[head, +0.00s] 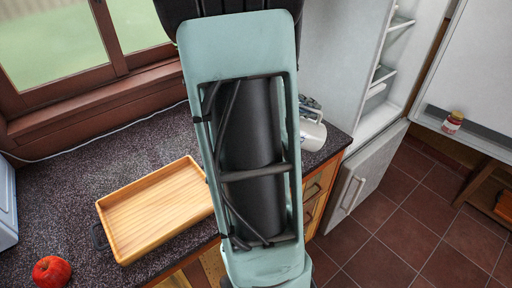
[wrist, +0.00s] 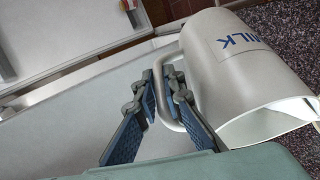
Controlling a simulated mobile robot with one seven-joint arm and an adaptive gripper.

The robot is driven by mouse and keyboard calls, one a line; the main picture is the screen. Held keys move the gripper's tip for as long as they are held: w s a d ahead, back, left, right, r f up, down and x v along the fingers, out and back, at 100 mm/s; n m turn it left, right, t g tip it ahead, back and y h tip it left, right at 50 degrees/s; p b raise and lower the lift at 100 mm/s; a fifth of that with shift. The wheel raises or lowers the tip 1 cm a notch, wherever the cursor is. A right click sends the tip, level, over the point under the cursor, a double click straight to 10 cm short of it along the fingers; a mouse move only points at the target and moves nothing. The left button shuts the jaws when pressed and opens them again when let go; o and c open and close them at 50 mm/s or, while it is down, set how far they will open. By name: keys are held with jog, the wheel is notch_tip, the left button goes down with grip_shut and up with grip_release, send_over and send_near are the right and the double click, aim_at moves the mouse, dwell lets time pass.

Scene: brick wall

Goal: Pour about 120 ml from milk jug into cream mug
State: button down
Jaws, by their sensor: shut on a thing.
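The milk jug (wrist: 225,60) is off-white with blue MILK lettering and fills the right of the wrist view. Its open mouth faces the lower right there, with a pale inside; I cannot tell whether it holds milk. My gripper (wrist: 164,90) is shut on the jug's handle, one blue-padded finger on each side. In the head view, part of the jug (head: 313,134) shows just right of my arm, near the counter's right end. My arm hides the rest of it and most of the gripper. I cannot make out the cream mug in either view.
An open fridge (head: 352,190) stands right of the counter. A small jar (head: 453,122) sits on a white surface further right.

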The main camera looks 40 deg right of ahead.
aim_at(318, 124)
jog(key=shift+w+a+r+n+g+h+p, duration=0.3)
jog(key=shift+w+a+r+g+h+p, duration=0.15)
jog(key=shift+a+r+h, duration=0.35)
dwell(1.5)
jog(key=shift+w+r+b, duration=0.15)
jog(key=shift+w+b, duration=0.05)
jog(key=shift+b, duration=0.1)
dwell(0.3)
jog(key=s+d+f+y, duration=0.1)
jog(key=s+d+f+t+y, duration=0.1)
jog(key=f, duration=0.1)
jog(key=d+f+m+t+y, duration=0.1)
jog(key=f+y, duration=0.1)
jog(key=shift+s+d+f, duration=0.1)
jog(key=shift+s+d, duration=0.05)
jog(key=shift+s, duration=0.25)
jog(key=shift+f, duration=0.3)
jog(key=shift+s+d+f+t+y, duration=0.1)
jog(key=shift+d+f+t+y, duration=0.1)
jog(key=shift+f+t+y, duration=0.25)
jog(key=shift+s+p, duration=0.1)
jog(key=shift+p, duration=0.2)
dwell(0.9)
